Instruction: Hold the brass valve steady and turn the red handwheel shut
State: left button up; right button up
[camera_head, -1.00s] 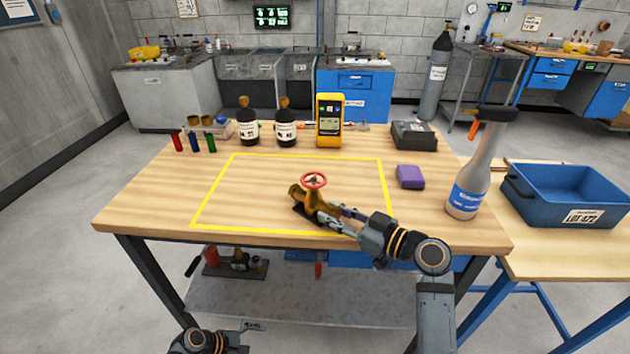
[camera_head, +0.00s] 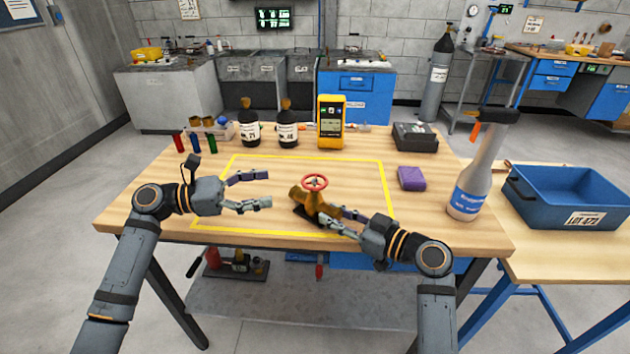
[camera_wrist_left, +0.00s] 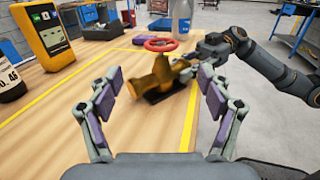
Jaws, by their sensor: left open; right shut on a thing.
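The brass valve (camera_head: 318,204) stands on a dark base inside the yellow outline, near its front edge. Its red handwheel (camera_head: 314,181) sits on top. My right gripper (camera_head: 335,216) is shut on the valve body from the right. My left gripper (camera_head: 268,189) is open and empty, to the left of the valve and apart from it, with its fingers pointing right. In the left wrist view the valve (camera_wrist_left: 158,86) and handwheel (camera_wrist_left: 161,44) lie ahead, between the two spread fingers of my left gripper (camera_wrist_left: 160,88).
A purple block (camera_head: 411,178) and a spray bottle (camera_head: 469,185) stand to the right. Dark bottles (camera_head: 287,132) and a yellow meter (camera_head: 331,125) stand along the back. A blue bin (camera_head: 570,195) is on the side table.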

aim_at(315, 179)
pick_arm(q)
jog(key=x, duration=1.2)
jog(key=shift+c, duration=0.3)
jog(key=c, duration=1.1)
jog(key=shift+c, duration=0.2)
jog(key=shift+g, duration=0.3)
